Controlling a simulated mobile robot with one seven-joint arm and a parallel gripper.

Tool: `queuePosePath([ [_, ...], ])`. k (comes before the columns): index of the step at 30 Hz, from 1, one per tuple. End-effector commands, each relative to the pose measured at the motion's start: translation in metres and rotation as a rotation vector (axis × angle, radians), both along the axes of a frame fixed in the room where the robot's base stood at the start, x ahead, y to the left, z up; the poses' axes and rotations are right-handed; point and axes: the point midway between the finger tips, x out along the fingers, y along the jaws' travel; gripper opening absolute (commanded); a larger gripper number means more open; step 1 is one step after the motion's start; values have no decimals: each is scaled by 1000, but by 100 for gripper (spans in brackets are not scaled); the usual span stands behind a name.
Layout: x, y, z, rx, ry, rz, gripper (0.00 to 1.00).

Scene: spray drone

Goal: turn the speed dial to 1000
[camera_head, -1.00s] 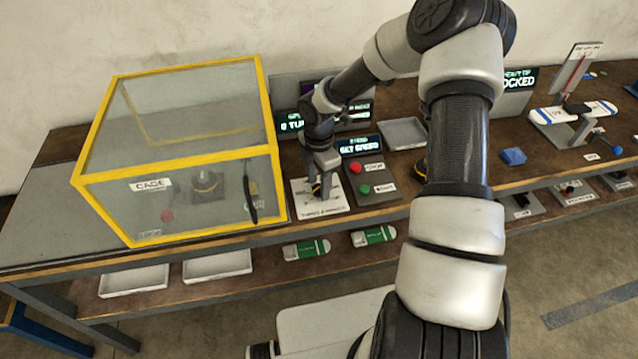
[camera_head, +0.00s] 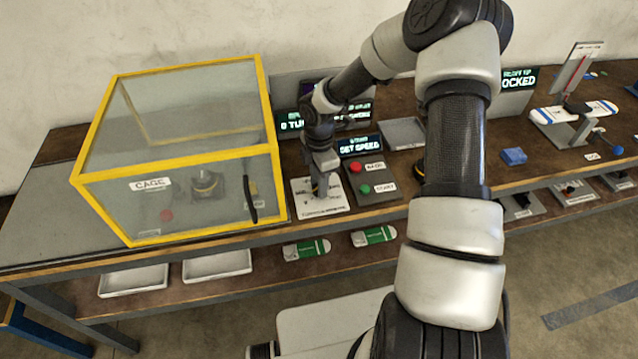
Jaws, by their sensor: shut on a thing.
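The speed dial stands on a white panel (camera_head: 335,206) at the front of the bench, right of the cage. My gripper (camera_head: 319,192) points down over the panel with its fingers shut on the dial. The fingers and wrist hide most of the dial, so its pointer and scale setting cannot be read. A dark display (camera_head: 360,146) reading "SET SPEED" stands just behind and to the right.
A yellow-framed clear cage (camera_head: 180,165) stands close left of my gripper. A dark box with a red button (camera_head: 355,167) and a green button (camera_head: 365,189) sits close right. A grey tray (camera_head: 403,132) lies behind it.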

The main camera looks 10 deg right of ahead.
Motion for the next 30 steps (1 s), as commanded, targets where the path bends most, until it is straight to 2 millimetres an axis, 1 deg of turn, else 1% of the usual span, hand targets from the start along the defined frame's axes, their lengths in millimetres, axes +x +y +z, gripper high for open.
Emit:
queuePosePath([
  [8, 0, 0, -1, -4, -2, -213, 4],
  [30, 0, 0, -1, -2, -4, -919, 4],
])
